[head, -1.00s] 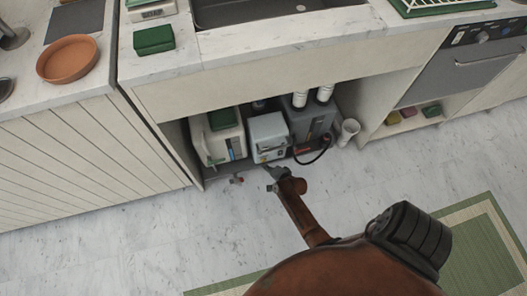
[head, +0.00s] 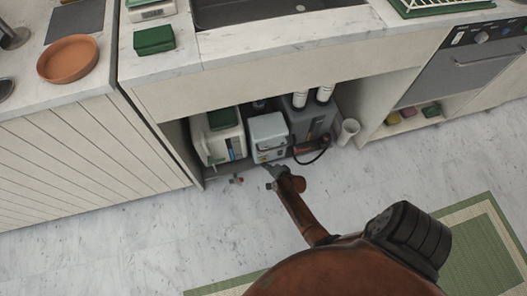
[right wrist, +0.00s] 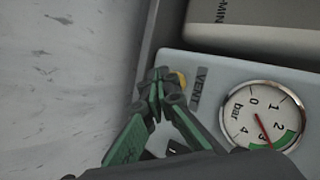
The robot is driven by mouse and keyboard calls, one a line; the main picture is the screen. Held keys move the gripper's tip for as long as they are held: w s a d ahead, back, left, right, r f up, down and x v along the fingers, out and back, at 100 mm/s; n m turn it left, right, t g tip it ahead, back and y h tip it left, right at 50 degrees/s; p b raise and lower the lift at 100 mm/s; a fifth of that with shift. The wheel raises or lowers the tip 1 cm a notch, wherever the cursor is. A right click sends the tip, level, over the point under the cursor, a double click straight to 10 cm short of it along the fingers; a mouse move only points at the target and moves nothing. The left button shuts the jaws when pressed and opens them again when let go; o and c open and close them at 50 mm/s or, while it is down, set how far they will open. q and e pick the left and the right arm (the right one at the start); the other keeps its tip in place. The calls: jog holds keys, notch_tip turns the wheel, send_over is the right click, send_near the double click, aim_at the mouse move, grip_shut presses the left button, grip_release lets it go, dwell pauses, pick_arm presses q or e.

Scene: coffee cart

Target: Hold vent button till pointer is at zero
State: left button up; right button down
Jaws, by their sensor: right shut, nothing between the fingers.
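A pale grey-blue box (head: 267,131) stands in the open bay under the sink. In the right wrist view its face (right wrist: 225,67) bears a round dial gauge (right wrist: 263,116) marked in bar, with a red pointer near the 3, by the green band. A VENT label (right wrist: 199,89) is beside a small yellow button (right wrist: 180,78), which is partly hidden by my fingertips. My right gripper (head: 268,170) is shut and empty at the box's front; its tips (right wrist: 160,82) are at the button. I cannot tell whether they press it. My left gripper is not in view.
A white jug with a green part (head: 222,138) stands left of the box, and a darker grey unit (head: 313,122) right of it. A black hose (head: 318,157) loops in front. A white cup-like container (head: 348,131) stands at the right. The countertop overhangs the bay.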

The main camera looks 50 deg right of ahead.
jog(key=shift+w+d, duration=0.3)
jog(key=shift+w, duration=0.2)
dwell(2.0)
jog(key=shift+s+r, duration=0.1)
jog(key=shift+s+a+p, duration=0.4)
jog(key=shift+s+a, duration=0.1)
jog(key=shift+s, duration=0.25)
jog(key=shift+s+a, duration=0.1)
jog(key=s, duration=0.1)
jog(key=s+a+p, duration=0.2)
jog(key=s, duration=0.1)
jog(key=shift+a, duration=0.25)
